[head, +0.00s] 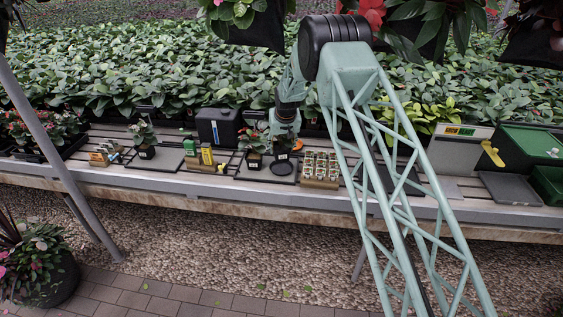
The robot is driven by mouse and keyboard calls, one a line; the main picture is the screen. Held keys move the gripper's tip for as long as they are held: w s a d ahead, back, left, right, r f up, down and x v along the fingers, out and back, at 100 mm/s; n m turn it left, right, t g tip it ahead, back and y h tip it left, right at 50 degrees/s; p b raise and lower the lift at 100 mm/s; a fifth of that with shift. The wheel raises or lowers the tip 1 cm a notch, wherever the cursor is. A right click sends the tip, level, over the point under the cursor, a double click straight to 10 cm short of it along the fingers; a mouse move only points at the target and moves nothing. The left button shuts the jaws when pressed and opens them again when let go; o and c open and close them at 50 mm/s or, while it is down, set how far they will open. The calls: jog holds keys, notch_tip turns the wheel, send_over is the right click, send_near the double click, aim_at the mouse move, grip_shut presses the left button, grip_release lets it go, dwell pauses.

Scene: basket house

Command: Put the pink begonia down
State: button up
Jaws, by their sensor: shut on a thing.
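The pink begonia (253,142) is a small leafy plant with a few reddish-pink blooms in a dark pot with a pale label. It is at the middle of the bench, just left of my gripper (282,136). The fingers are small and partly hidden among foliage, so the exact grip does not show. I cannot tell whether the pot touches the tray.
Another potted plant (145,139) stands further left. A black box (216,127) stands behind small yellow and green items. A crate of small pots (320,168) is right of the saucer. Hanging baskets (250,25) frame the top. My arm hides part of the bench on the right.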

aim_at(281, 157)
jog(key=shift+f, duration=1)
jog(key=shift+f, duration=2)
jog(key=shift+f, duration=0.2)
jog(key=o, duration=1.1)
jog(key=shift+c, duration=0.2)
jog(key=shift+r, duration=0.15)
